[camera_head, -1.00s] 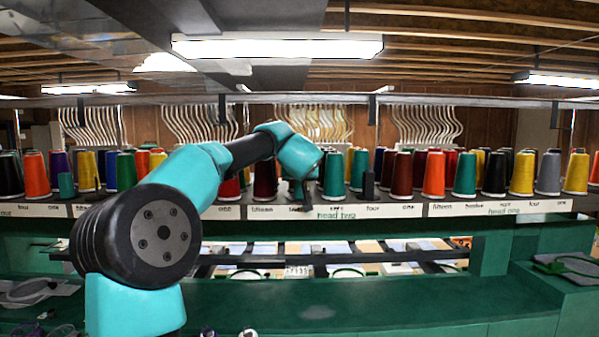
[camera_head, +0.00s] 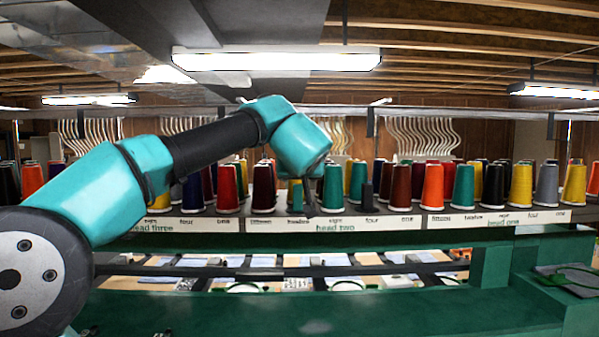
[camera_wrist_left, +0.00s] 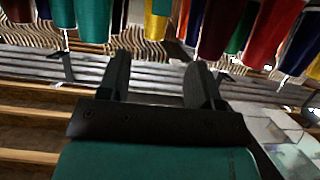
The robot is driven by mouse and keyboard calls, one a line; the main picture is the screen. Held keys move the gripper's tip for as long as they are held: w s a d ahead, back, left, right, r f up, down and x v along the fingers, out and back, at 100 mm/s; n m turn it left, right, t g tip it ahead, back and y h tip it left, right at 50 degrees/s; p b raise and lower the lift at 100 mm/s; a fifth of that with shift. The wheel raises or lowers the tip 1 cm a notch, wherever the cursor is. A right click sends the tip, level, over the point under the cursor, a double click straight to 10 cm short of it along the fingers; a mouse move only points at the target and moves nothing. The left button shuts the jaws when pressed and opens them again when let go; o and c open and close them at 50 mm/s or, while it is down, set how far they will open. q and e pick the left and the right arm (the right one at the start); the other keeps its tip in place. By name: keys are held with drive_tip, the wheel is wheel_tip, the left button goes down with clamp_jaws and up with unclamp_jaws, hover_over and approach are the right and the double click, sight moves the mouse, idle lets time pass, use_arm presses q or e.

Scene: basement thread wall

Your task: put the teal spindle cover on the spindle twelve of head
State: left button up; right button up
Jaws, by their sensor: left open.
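A small teal piece, seemingly the teal spindle cover (camera_head: 297,196), stands upright above the label twelve of head two, in front of a yellow cone. My left gripper (camera_head: 309,197) is just to its right in the head view, partly hidden by its own wrist. In the left wrist view the left gripper (camera_wrist_left: 157,80) is open, with nothing between its fingers. I cannot make out the cover there. The label strip of head one (camera_head: 503,221) also carries a twelve. My right gripper is not in view.
Cones of thread crowd the rack, including a teal cone (camera_head: 333,188) and a dark red cone (camera_head: 263,188) near the gripper. A dark cover (camera_head: 367,196) stands above four of head two. The green machine bed (camera_head: 330,308) below is mostly clear.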

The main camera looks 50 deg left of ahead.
use_arm(q)
drive_tip(key=shift+v, duration=1)
drive_tip(key=shift+w, duration=0.1)
